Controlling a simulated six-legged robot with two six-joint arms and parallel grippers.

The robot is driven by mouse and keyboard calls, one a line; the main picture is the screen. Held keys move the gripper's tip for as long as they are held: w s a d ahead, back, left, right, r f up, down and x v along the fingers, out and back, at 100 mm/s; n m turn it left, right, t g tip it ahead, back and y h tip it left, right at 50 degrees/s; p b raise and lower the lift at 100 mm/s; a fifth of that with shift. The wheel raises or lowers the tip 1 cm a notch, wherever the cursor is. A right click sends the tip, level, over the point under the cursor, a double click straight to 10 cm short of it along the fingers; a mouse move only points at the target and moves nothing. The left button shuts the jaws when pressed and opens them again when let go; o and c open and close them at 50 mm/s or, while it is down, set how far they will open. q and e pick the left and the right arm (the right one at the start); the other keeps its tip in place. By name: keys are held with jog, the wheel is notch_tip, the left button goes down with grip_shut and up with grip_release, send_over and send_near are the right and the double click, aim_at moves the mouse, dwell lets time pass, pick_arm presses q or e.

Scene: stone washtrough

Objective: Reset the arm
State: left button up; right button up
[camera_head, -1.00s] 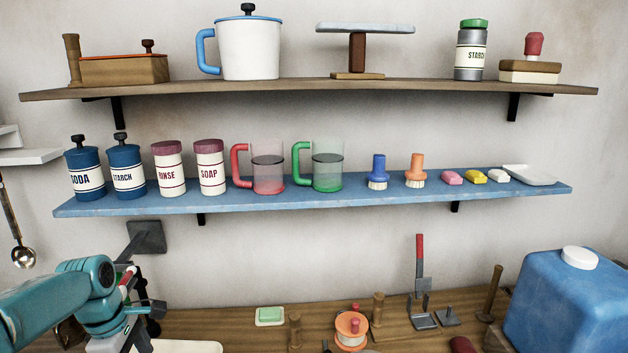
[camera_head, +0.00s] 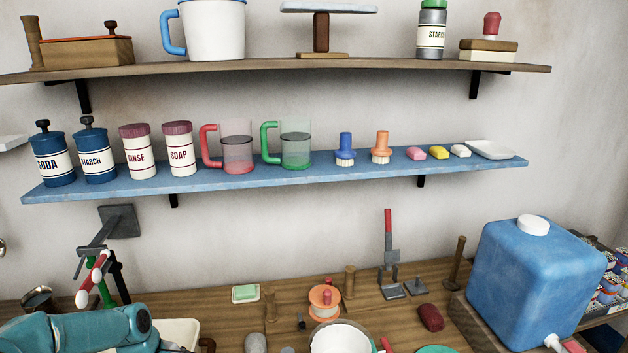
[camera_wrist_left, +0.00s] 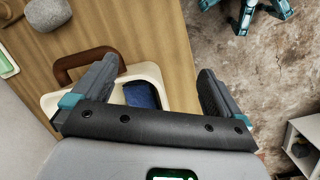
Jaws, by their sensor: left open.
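My left arm (camera_head: 85,330) is a teal link low at the left of the head view; its gripper is out of that picture. In the left wrist view my left gripper (camera_wrist_left: 157,82) has its two dark grey fingers wide apart, with nothing held between them. Beyond the fingers are a cream basin (camera_wrist_left: 152,72) with a dark blue item (camera_wrist_left: 140,95) in it, and a brown looped handle (camera_wrist_left: 85,62). The basin's rim (camera_head: 185,330) also shows beside my arm in the head view. My right gripper is in neither view.
A blue water container (camera_head: 540,270) stands at the right of the wooden counter (camera_head: 220,310). A white bowl (camera_head: 340,340), an orange spool (camera_head: 323,300) and a soap dish (camera_head: 245,293) are on the counter. A blue shelf (camera_head: 300,170) with jars and mugs hangs above.

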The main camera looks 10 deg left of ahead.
pick_arm(q)
jog(key=s+d+f+m+h, duration=0.1)
jog(key=s+d+f+m, duration=0.15)
jog(key=d+f, duration=0.35)
jog(key=s+d+f+m, duration=0.2)
jog(key=d+f+m, duration=0.2)
jog(key=d+f, duration=0.15)
jog(key=s+d+f+m+b, duration=0.1)
jog(key=s+d+f+m, duration=0.35)
jog(key=s, duration=0.25)
jog(key=s+d+f+m, duration=0.35)
jog(key=s+d, duration=0.25)
jog(key=s, duration=0.2)
notch_tip(320, 180, down, 9)
jog(key=b, duration=0.9)
jog(key=shift+w+a+n+h, duration=0.25)
jog(key=shift+w+n+h, duration=0.1)
jog(key=shift+w+h, duration=0.1)
